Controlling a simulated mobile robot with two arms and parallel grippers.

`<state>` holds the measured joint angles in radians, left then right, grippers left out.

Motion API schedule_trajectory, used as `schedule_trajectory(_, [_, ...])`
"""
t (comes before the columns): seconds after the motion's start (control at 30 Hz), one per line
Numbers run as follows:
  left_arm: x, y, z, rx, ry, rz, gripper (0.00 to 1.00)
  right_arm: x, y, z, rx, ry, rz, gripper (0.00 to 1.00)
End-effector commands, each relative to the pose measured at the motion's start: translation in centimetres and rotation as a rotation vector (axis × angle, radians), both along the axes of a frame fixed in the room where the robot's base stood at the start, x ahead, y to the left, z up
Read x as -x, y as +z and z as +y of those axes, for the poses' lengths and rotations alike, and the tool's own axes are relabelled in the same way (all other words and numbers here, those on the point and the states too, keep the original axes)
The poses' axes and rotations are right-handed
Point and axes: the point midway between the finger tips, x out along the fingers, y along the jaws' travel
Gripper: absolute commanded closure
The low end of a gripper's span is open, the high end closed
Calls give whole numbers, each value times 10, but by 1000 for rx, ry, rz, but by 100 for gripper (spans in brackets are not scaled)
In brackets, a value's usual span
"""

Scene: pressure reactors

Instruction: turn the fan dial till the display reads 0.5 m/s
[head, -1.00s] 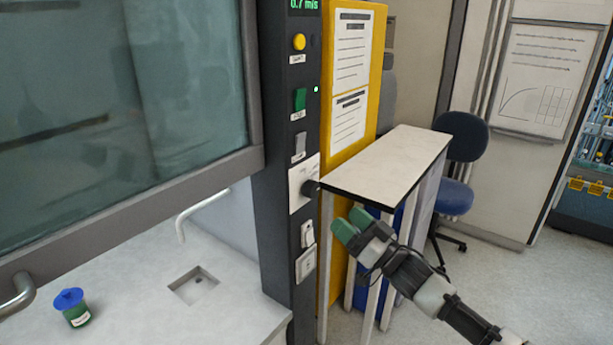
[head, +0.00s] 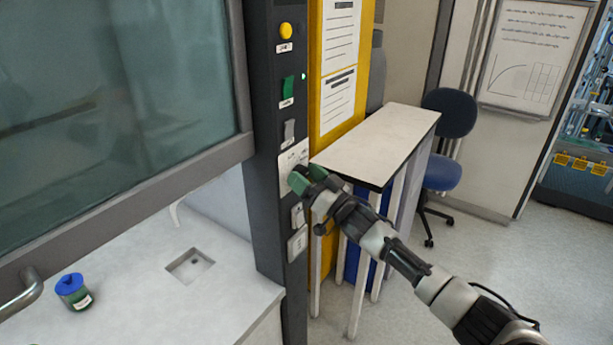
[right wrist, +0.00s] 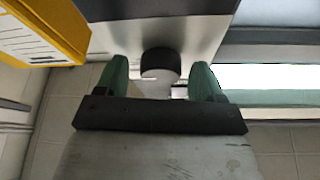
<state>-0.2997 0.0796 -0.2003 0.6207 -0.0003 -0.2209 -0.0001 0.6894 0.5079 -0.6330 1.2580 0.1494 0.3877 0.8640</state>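The dark round fan dial (right wrist: 161,63) sits on a light plate (head: 291,158) on the fume hood's dark post. In the right wrist view the dial is between the two green fingertips, with a gap on each side. My right gripper (head: 306,179) is open at the plate in the head view, and there it hides the dial. In the right wrist view the gripper (right wrist: 160,78) faces the dial and holds nothing. The display is out of view at the top of the head view. My left gripper is not in view.
Above the dial the post carries a grey switch (head: 289,131), a green switch (head: 288,87) and a yellow button (head: 286,31). Sockets (head: 298,241) are below. A narrow white-topped table (head: 378,142) stands close to the right. A blue-lidded jar (head: 73,291) is on the hood worktop.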

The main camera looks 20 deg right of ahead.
Motion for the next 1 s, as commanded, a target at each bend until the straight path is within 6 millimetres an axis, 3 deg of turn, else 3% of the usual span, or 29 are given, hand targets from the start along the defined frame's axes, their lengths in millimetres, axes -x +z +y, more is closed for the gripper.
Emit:
schedule_trajectory(0.03, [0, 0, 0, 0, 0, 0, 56, 0, 0, 0, 0, 0, 0, 38])
schedule_trajectory(0.3, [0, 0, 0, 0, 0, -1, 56, 0, 0, 0, 0, 0, 0, 80])
schedule_trajectory(0.57, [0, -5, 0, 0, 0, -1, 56, 0, -1, 0, 20, 0, -16, 80])
schedule_trajectory(1.0, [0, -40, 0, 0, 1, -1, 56, 0, -4, -2, 248, -1, -194, 80])
